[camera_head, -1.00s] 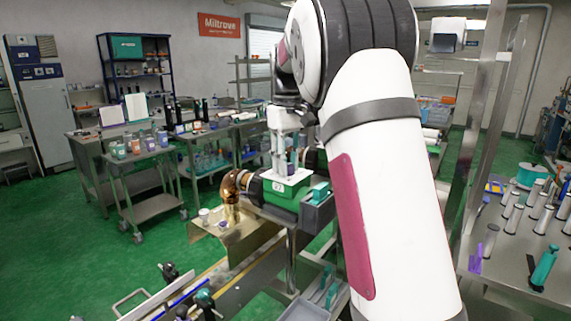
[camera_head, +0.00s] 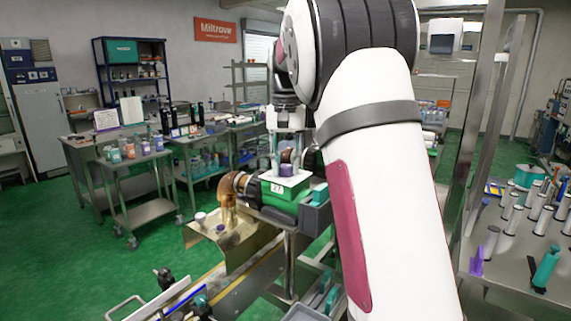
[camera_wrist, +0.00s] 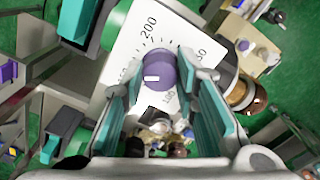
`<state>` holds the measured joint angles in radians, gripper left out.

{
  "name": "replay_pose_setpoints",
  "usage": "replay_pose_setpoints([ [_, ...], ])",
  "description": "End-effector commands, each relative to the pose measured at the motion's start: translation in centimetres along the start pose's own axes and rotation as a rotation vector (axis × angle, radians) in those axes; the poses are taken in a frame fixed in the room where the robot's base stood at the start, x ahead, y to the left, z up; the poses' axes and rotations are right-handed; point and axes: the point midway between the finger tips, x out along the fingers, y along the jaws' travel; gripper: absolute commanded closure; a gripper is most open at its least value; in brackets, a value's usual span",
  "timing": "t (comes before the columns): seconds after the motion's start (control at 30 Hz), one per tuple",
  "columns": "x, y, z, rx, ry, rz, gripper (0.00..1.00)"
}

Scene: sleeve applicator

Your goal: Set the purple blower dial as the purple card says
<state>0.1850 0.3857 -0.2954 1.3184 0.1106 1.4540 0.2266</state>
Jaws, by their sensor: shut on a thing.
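The purple blower dial (camera_wrist: 165,66) stands on a white scale plate (camera_wrist: 125,50) with numbers around it; "200" reads clearly near its top in the wrist view. A white mark shows on the dial's near side. My gripper (camera_wrist: 160,76), with teal-padded fingers, is shut on the dial, a finger on each side. In the head view the dial (camera_head: 287,170) sits on top of the green blower box (camera_head: 280,189), below my gripper (camera_head: 288,163). A purple-edged card (camera_head: 107,119) stands on the far table; its writing is too small to read.
A copper elbow pipe (camera_head: 229,190) joins the blower's left side. A dark grey holder with a teal item (camera_head: 320,192) is at its right. A steel cart with cups (camera_head: 140,165) stands at left. Green floor lies open between.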

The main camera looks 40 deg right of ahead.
Motion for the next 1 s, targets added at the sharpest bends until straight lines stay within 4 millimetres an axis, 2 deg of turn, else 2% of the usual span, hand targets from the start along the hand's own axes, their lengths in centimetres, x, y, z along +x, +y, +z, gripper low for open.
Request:
replay_pose_setpoints([
  [0.63, -0.09, -0.04, -0.02, 0.052, 0.002, -0.001, 1.0],
  [0.67, -0.09, -0.04, -0.02, 0.052, 0.003, -0.001, 0.7],
  [0.73, -0.08, -0.04, -0.02, 0.052, 0.002, -0.001, 0.55],
  [1.0, -0.04, -0.02, -0.01, 0.052, 0.001, 0.0, 0.52],
])
